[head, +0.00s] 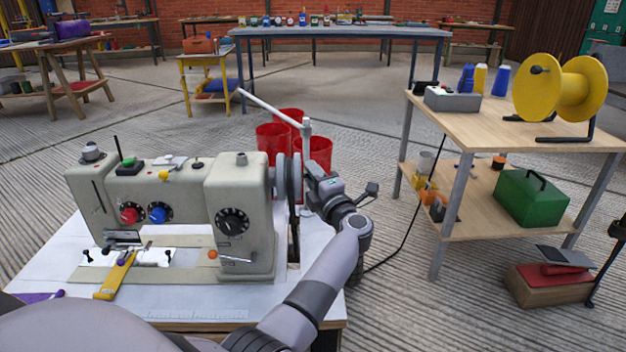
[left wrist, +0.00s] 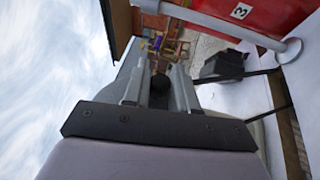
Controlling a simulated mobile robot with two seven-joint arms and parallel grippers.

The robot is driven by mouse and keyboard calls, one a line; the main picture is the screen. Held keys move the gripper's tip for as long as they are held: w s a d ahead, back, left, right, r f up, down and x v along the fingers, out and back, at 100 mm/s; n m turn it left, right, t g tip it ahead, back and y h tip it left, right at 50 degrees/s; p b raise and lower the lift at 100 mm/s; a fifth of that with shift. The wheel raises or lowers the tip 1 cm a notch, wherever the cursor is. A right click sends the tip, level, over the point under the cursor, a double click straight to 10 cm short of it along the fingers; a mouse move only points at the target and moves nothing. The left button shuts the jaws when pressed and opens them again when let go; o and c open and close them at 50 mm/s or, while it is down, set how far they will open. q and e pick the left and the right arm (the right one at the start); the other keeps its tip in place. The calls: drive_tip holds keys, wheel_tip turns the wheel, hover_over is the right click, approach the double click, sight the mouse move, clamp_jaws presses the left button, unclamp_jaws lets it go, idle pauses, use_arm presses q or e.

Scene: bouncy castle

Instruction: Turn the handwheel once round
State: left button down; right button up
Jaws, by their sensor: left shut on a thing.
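The sewing machine (head: 240,205) stands on a pale table, its grey handwheel (head: 294,177) on its right end. My left gripper (head: 313,180) is just right of the wheel, its jaws pointing toward the wheel's side. In the left wrist view the two fingers (left wrist: 160,88) are closed about a small dark round knob (left wrist: 160,84), which I take for the handwheel's handle. The head view does not show the grip itself, as the gripper body covers it. My right gripper is not in view.
A white thread stand (head: 306,150) rises close behind my left gripper, with red bins (head: 272,138) beyond. A wooden workbench (head: 475,118) at the right holds a yellow spool (head: 560,88). A black cable (head: 418,215) hangs between. A foot pedal (head: 562,262) sits on a block at lower right.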

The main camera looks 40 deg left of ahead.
use_arm(q)
drive_tip(key=y+b, duration=0.1)
drive_tip(key=b, duration=0.2)
drive_tip(key=shift+w+f+n+t+b, duration=0.1)
drive_tip(key=shift+f+n+t+b, duration=0.05)
drive_tip(key=shift+n+t+b, duration=0.25)
drive_tip(key=shift+a+r+n+y+b, duration=0.1)
drive_tip(key=shift+r+n+y+b, duration=0.25)
drive_tip(key=shift+y+b, duration=0.4)
drive_tip(key=shift+w+r+n+y, duration=0.1)
drive_tip(key=shift+r+n+y, duration=0.3)
drive_tip(key=shift+y, duration=0.25)
drive_tip(key=shift+r+n+y, duration=0.35)
drive_tip(key=shift+n+y, duration=0.5)
drive_tip(key=shift+y, duration=0.25)
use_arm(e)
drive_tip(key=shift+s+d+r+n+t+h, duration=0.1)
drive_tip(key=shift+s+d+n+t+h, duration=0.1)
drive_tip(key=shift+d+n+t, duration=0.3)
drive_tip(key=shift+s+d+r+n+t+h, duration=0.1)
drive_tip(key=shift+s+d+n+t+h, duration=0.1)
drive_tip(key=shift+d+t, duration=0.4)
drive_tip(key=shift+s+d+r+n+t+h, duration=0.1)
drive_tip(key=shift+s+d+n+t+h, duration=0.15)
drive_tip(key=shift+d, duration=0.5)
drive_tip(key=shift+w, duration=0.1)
use_arm(q)
drive_tip(key=c, duration=1)
unclamp_jaws()
